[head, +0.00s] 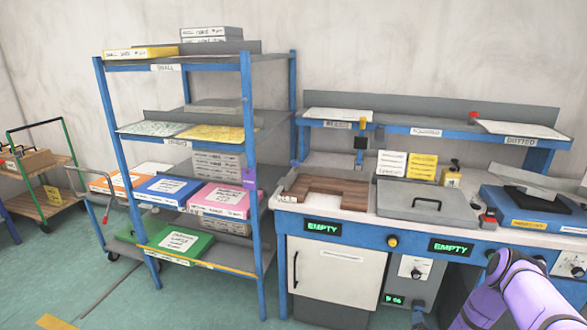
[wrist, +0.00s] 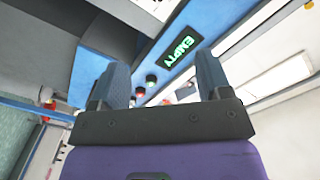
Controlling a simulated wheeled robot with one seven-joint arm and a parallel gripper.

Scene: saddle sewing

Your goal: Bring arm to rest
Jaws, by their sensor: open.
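My gripper (wrist: 160,72) shows in the wrist view with its two dark fingers wide apart and nothing between them. Beyond the fingers is the blue front of a workbench with a green "EMPTY" display (wrist: 180,53), a red button and a green button. In the head view my purple arm is folded at the lower right, in front of the workbench (head: 345,214). The gripper itself cannot be made out in the head view.
A blue-framed shelf rack (head: 180,62) with colored boxes stands left of the bench. On the bench are a brown wooden block (head: 325,188), a grey lidded box (head: 425,203) and a blue device (head: 535,212). A cart (head: 45,190) stands far left. The floor at lower left is clear.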

